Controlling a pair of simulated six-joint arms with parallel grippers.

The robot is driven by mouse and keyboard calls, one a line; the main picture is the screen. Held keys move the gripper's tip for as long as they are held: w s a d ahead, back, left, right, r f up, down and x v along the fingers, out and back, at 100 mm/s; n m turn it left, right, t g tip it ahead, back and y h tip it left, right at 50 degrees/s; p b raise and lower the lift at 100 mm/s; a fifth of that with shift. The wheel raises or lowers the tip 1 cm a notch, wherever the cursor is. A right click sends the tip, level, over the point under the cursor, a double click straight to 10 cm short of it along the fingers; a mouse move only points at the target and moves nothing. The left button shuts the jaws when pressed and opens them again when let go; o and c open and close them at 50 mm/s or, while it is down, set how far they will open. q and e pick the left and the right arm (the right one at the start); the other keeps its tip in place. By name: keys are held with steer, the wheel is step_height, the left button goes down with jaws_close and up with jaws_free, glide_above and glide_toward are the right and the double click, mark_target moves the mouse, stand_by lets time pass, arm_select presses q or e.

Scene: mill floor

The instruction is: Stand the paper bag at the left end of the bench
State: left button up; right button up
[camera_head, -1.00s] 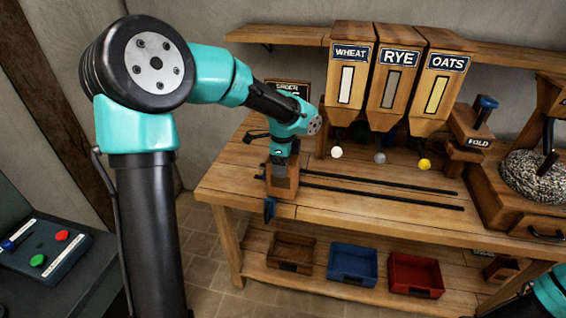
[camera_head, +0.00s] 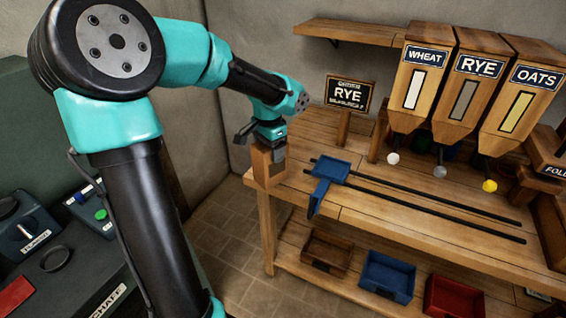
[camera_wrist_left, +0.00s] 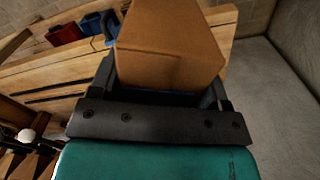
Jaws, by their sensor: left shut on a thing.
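The brown paper bag (camera_head: 267,166) is upright at the left end of the wooden bench (camera_head: 345,214), near its front corner. My left gripper (camera_head: 271,143) is shut on the top of the bag, coming down from above. In the left wrist view the bag (camera_wrist_left: 172,38) fills the space between the dark fingers (camera_wrist_left: 165,88). I cannot tell whether the bag's base touches the bench top. My right gripper is not in view.
A blue carriage (camera_head: 329,172) sits on black rails right of the bag. An order sign reading RYE (camera_head: 348,94) stands behind. Wheat (camera_head: 424,75), rye (camera_head: 474,88) and oats hoppers (camera_head: 519,100) stand right. A dark green cabinet (camera_head: 93,268) is at the left.

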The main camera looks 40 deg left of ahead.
arm_select(q)
steer(key=s+a+r+n, duration=0.2)
steer(key=s+a+n, duration=0.3)
steer(key=s+n, duration=0.15)
steer(key=w+d+f+m, duration=0.1)
steer(key=w+f+m, duration=0.3)
steer(key=w+m, duration=0.3)
steer(key=w+d+f+m, duration=0.2)
steer(key=w+f+m, duration=0.2)
steer(key=w+m, duration=0.3)
steer(key=m, duration=0.5)
steer(key=shift+d+f+m, duration=0.2)
steer(key=shift+m, duration=0.15)
steer(key=w+a+f, duration=0.1)
steer(key=w+a, duration=1)
steer(key=shift+w+a+f, duration=0.15)
steer(key=shift+w+f, duration=0.05)
steer(key=shift+f, duration=0.05)
steer(key=shift+f, duration=1.75)
steer(key=shift+f, duration=0.1)
